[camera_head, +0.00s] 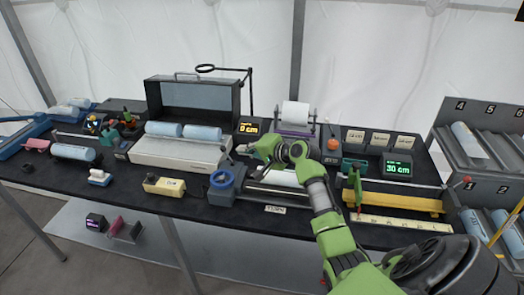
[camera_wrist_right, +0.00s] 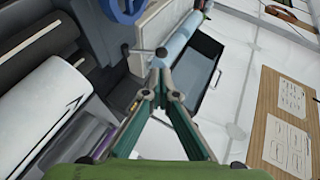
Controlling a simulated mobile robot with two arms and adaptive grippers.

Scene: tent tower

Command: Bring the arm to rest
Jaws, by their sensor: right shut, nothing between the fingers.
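My right arm, green with dark joints, reaches in from the lower right of the head view. Its gripper (camera_head: 250,150) hangs over the middle of the black-topped table, just right of the open case with blue rolls. In the wrist view the gripper's fingers (camera_wrist_right: 161,68) come together at their tips, shut with nothing between them. The gripper appears clear of the things below it, though its exact height is hard to tell. My left gripper is not in view.
The black table (camera_head: 120,190) is crowded. An open case (camera_head: 180,152) holds blue rolls. A white roll on a stand (camera_head: 295,113) is behind my arm. A grey numbered rack (camera_head: 485,165) stands at right.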

